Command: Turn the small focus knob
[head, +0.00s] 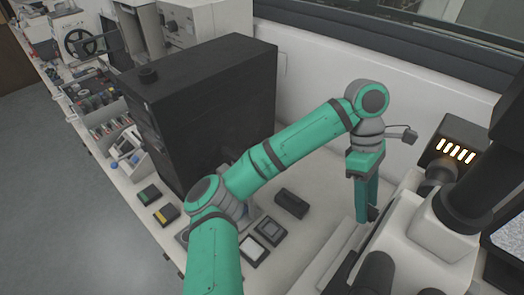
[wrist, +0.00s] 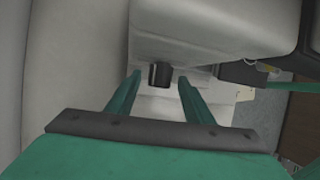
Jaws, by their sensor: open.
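A pale grey microscope-like instrument (head: 405,235) stands at the right of the head view, and its light body (wrist: 215,35) fills the upper part of the wrist view. A small dark cylindrical knob (wrist: 159,74) sticks out from it, and seems to be the small focus knob. In the head view a dark piece (head: 373,213), likely the same knob, shows beside the finger. My gripper (wrist: 160,80) is open, with one green finger on each side of the knob and a visible gap to each. In the head view my gripper (head: 364,215) points down beside the instrument.
A large black cabinet (head: 215,100) stands left of my arm. Small dark boxes (head: 291,203) and flat pads (head: 254,249) lie on the white bench (head: 310,235). A dark unit with lit bars (head: 455,150) stands close right of my gripper. A white wall rises behind.

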